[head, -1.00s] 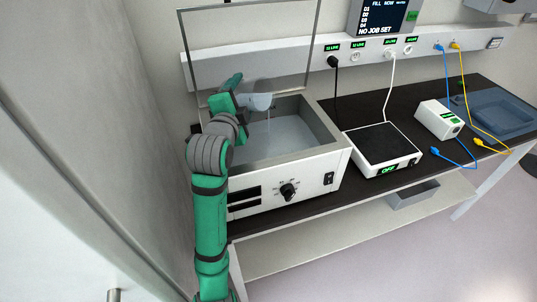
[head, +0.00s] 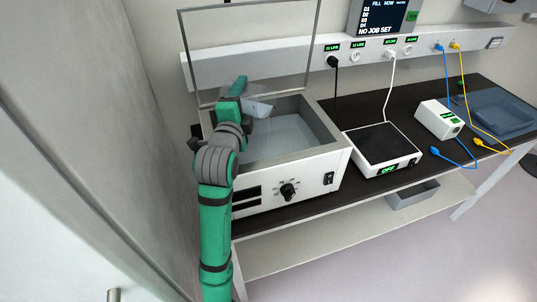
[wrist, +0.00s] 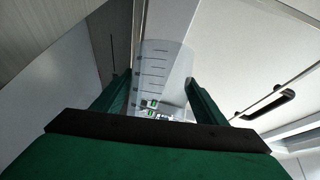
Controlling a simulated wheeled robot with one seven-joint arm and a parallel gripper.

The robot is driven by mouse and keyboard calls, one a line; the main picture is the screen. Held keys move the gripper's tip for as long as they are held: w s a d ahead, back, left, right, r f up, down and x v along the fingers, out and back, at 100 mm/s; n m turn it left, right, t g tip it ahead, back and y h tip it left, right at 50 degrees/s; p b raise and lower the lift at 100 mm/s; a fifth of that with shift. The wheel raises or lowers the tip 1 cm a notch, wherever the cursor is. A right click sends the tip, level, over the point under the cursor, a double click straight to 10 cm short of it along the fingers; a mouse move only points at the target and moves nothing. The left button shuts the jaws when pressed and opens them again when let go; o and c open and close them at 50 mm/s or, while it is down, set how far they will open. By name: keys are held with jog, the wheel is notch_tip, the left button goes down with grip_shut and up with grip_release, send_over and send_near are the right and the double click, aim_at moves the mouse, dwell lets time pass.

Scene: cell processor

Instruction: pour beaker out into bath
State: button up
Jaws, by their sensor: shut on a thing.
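The beaker (head: 258,108) is clear with dark graduation marks. It is tilted well over above the bath (head: 318,160), a white box with a grey rim, a front dial and an open top. Greyish liquid (head: 285,135) shows inside the bath. My gripper (wrist: 163,98) is shut on the beaker, which shows between its two green fingers in the wrist view (wrist: 160,65). My gripper is over the left part of the bath opening. I cannot tell how much liquid is left in the beaker.
The bath's clear lid (head: 250,45) stands raised behind the opening. A hotplate-like unit (head: 383,148) marked OFF stands to the right. Further right are a small white box (head: 438,119), blue and yellow cables and a blue tray (head: 500,112). A wall (head: 90,120) is close on the left.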

jog(key=shift+s+d+m, duration=0.1)
jog(key=shift+m, duration=0.4)
jog(key=shift+t, duration=0.3)
jog(key=shift+d+r+m, duration=0.15)
jog(key=shift+m, duration=0.15)
dwell(0.5)
